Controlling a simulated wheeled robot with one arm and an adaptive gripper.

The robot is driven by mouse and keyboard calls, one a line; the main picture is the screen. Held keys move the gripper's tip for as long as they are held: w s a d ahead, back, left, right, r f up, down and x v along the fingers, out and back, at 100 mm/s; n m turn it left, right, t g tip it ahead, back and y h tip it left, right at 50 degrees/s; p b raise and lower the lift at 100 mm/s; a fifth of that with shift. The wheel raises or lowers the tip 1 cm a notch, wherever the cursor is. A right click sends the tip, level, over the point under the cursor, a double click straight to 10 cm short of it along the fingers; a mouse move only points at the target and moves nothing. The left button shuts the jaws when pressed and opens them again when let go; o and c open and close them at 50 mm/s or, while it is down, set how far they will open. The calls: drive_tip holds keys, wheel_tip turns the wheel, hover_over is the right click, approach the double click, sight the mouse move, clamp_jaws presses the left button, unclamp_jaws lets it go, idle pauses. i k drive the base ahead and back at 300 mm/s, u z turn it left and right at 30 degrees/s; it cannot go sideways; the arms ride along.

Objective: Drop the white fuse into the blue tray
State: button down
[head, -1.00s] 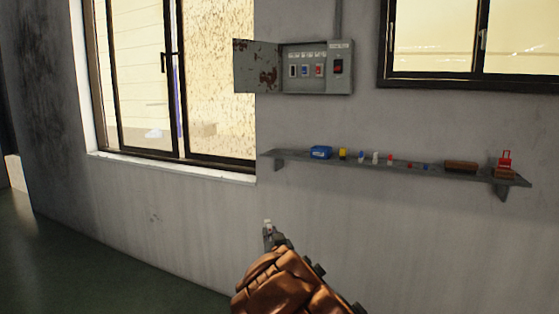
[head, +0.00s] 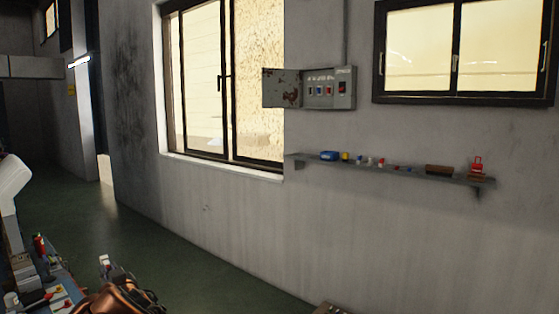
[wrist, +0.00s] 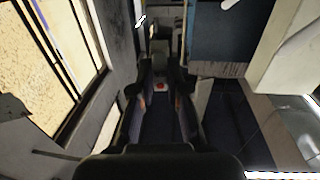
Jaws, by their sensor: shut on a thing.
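My gripper (head: 106,264) is at the lower left of the head view, over the floor and beside a cluttered bench. It is shut on a small whitish piece, which looks like the white fuse (head: 104,259). In the wrist view, a small white and red piece (wrist: 160,87) shows between the two fingers.
The wall shelf (head: 400,168) holds several small coloured parts. An open fuse box (head: 328,88) hangs above it. The bench (head: 62,284) at the lower left carries several red, white and yellow items. The green floor (head: 150,232) between bench and wall is clear.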

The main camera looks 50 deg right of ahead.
sight(330, 160)
drive_tip(key=u, duration=0.2)
drive_tip(key=i, duration=2.2)
drive_tip(key=z, duration=1)
drive_tip(key=i, duration=0.85)
drive_tip(key=z, duration=1.35)
drive_tip(key=i, duration=0.55)
drive_tip(key=z, duration=0.5)
